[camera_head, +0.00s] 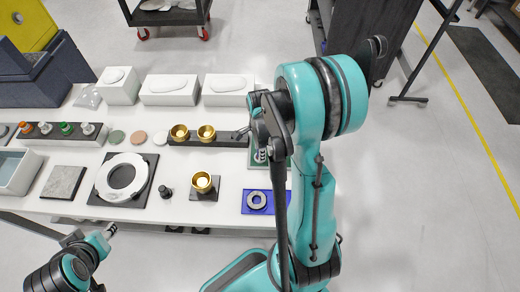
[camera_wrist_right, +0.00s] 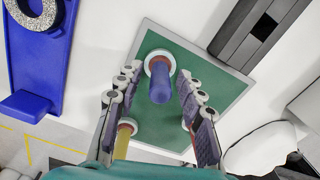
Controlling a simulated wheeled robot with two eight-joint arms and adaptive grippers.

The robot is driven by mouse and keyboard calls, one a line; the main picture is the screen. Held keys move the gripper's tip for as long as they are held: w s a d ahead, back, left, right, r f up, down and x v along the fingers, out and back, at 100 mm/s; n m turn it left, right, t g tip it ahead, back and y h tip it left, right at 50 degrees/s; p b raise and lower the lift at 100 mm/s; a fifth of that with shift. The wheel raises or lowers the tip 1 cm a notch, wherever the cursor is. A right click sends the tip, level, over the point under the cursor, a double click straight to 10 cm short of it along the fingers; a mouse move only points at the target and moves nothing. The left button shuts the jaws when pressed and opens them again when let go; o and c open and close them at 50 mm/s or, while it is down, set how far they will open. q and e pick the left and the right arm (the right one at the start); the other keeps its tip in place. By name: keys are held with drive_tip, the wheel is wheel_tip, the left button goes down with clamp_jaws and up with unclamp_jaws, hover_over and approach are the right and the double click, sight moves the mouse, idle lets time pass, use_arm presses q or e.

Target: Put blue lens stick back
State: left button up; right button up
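The blue lens stick (camera_wrist_right: 160,82) stands in a pale ring on a green board (camera_wrist_right: 196,82) in the right wrist view. My right gripper (camera_wrist_right: 160,108) is open, with a finger on each side of the stick and visible gaps between. In the head view, my right gripper (camera_head: 264,150) is over the green board (camera_head: 262,184), largely hidden by my arm; the blue stick cannot be made out there. My left gripper (camera_head: 108,231) is low at the left, off the table's front edge, too small to read.
A yellow stick (camera_wrist_right: 122,146) stands on the board near my right fingers. A dark rack (camera_head: 62,140) with coloured pieces is at the table's left. A blue plate with a ring (camera_head: 257,201), gold cups (camera_head: 202,182) and white boxes (camera_head: 170,88) are nearby.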

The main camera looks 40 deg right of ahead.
drive_tip(key=shift+r, duration=0.1)
drive_tip(key=shift+r+p, duration=0.25)
drive_tip(key=shift+p, duration=0.05)
wheel_tip(320, 180, up, 12)
drive_tip(key=f+p, duration=0.1)
drive_tip(key=p, duration=0.2)
drive_tip(key=s+a+r+n+t, duration=0.2)
drive_tip(key=a+r+n+t, duration=0.1)
drive_tip(key=a+n, duration=0.5)
drive_tip(key=s+a+r+n+t, duration=0.2)
drive_tip(key=a+r+n+t, duration=0.2)
drive_tip(key=n, duration=1.1)
drive_tip(key=shift+s+a+r, duration=0.2)
drive_tip(key=shift+a+r, duration=0.8)
drive_tip(key=shift+a, duration=0.9)
drive_tip(key=shift+f, duration=0.1)
wheel_tip(320, 180, down, 13)
drive_tip(key=b, duration=1.3)
